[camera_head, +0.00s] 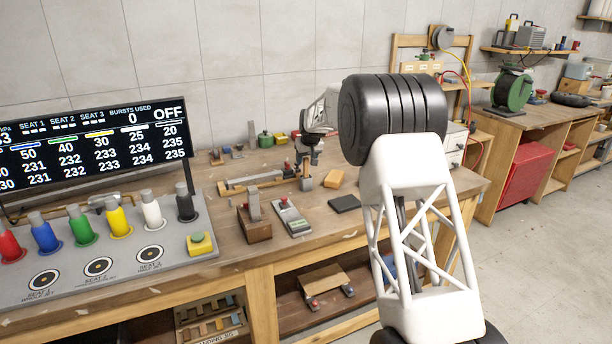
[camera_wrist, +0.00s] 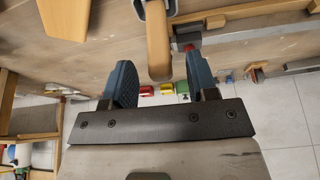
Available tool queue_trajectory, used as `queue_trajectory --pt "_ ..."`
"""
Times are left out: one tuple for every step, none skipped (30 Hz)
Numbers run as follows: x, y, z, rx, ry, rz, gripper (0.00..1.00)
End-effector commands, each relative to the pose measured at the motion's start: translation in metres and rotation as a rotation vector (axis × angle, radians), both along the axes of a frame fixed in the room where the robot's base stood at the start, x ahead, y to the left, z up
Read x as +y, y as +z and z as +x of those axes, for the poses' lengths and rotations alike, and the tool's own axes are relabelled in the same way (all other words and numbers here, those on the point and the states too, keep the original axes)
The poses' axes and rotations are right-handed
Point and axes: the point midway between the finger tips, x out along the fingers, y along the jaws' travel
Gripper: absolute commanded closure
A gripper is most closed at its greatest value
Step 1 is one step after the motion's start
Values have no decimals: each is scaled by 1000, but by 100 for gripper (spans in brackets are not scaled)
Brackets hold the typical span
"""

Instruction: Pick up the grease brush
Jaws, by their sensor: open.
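In the wrist view, a rounded wooden handle (camera_wrist: 158,48) with a grey piece around its upper part reaches down between my fingers. It may be the grease brush; no bristles show, so I cannot be sure. My gripper (camera_wrist: 161,78) is open, with one blue-grey finger on each side of the handle and a visible gap to both. In the head view my gripper (camera_head: 308,148) is over the back middle of the workbench, partly hidden by my own arm. I cannot clearly make out the brush there.
The workbench (camera_head: 215,185) carries an orange block (camera_head: 334,179), a black pad (camera_head: 345,203), a handheld meter (camera_head: 291,217) and a brown block (camera_head: 254,225) with a grey upright piece. A panel of coloured knobs (camera_head: 110,240) and a display (camera_head: 95,140) stand at left.

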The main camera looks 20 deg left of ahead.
Motion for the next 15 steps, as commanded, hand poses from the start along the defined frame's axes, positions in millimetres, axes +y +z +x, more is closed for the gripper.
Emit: queue_trajectory --pt "1 -5 1 1 0 -1 47" --pt "2 -8 2 1 0 -1 47" --pt "3 -11 3 1 0 -1 47" --pt "4 -14 3 1 0 -1 47" --pt "4 -16 4 1 0 -1 47" --pt "5 -18 5 0 0 0 47" --pt "5 -20 5 1 0 -1 47" --pt "6 -22 6 1 0 -1 47" --pt "6 -24 7 1 0 -1 47" --pt "7 -25 7 0 0 0 47" --pt "7 -26 7 0 0 0 47" --pt "7 -27 7 0 0 0 47" --pt "7 -27 7 0 0 0 47" --pt "7 -27 8 0 0 0 47" --pt "7 -27 8 0 0 0 47"
